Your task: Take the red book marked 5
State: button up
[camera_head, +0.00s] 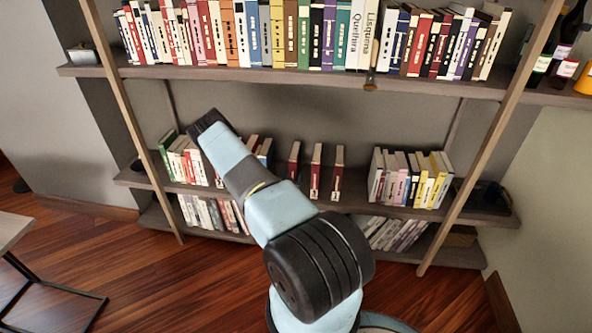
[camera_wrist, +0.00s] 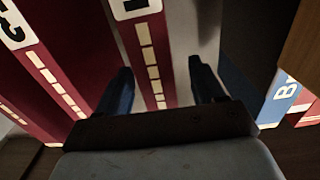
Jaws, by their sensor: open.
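In the wrist view, my open gripper (camera_wrist: 160,85) has its two dark fingers on either side of the lower spine of a red book (camera_wrist: 150,55). A white label at its top carries a black mark, cut off by the frame, so I cannot read the number. Another red book (camera_wrist: 50,75) stands to the left, with a black character on its label that I cannot read surely. In the head view, three spaced red books (camera_head: 316,172) stand on the middle shelf; their numbers are too small to read. My arm hides the gripper there.
A blue book (camera_wrist: 245,90) with white lettering stands right of the fingers in the wrist view. The middle shelf (camera_head: 357,202) also holds book groups at left and right (camera_head: 410,178). The full upper shelf (camera_head: 290,76) overhangs it. Slanted wooden uprights (camera_head: 490,140) flank the shelves.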

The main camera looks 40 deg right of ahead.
jog(key=x, duration=0.4)
jog(key=shift+w+d, duration=0.2)
jog(key=shift+d, duration=0.2)
grip_shut()
dwell(0.5)
